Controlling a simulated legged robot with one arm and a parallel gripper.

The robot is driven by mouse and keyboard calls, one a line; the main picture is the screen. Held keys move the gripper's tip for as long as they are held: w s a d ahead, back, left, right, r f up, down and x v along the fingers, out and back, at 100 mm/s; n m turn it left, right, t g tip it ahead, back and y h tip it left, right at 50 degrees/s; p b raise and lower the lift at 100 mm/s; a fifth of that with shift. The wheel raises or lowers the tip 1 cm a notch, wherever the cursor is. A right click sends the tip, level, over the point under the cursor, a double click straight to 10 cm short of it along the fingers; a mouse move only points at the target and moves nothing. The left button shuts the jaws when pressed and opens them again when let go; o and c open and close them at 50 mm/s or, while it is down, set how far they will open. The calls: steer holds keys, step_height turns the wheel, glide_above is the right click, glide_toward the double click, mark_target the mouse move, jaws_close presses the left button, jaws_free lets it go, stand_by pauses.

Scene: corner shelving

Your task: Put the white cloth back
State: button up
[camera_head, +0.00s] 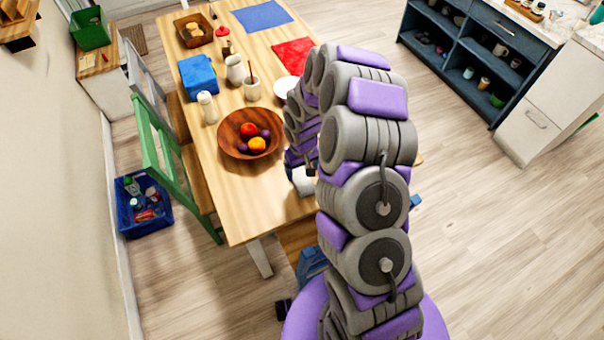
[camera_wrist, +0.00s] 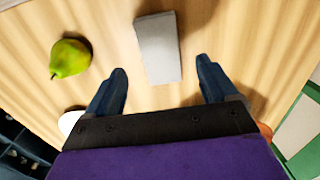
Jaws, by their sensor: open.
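The white cloth (camera_wrist: 158,45) looks like a folded, pale rectangular block on the wooden table (camera_wrist: 105,30) in the wrist view. My gripper (camera_wrist: 161,66) is open, with its two dark blue fingers spread apart and nothing held between them. The cloth lies just beyond the fingertips, roughly centred between them. I cannot tell the height gap between fingers and cloth. In the head view, a small white patch (camera_head: 303,181) beside my arm may be the cloth.
A green pear (camera_wrist: 70,58) lies left of the cloth in the wrist view. A green chair (camera_head: 150,150) is at the left. The floor at right is clear.

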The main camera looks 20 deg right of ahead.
mark_target(302, 180)
steer(key=s+r, duration=0.4)
steer(key=r, duration=0.5)
steer(key=s+r, duration=0.4)
steer(key=r, duration=0.5)
steer(key=s+r+m+g, duration=0.1)
steer(key=s+r, duration=0.5)
steer(key=s, duration=0.7)
steer(key=s+r+m, duration=0.1)
steer(key=s+r, duration=0.6)
steer(key=s, duration=0.6)
steer(key=shift+s+g+p, duration=0.3)
steer(key=shift+g+p, duration=0.1)
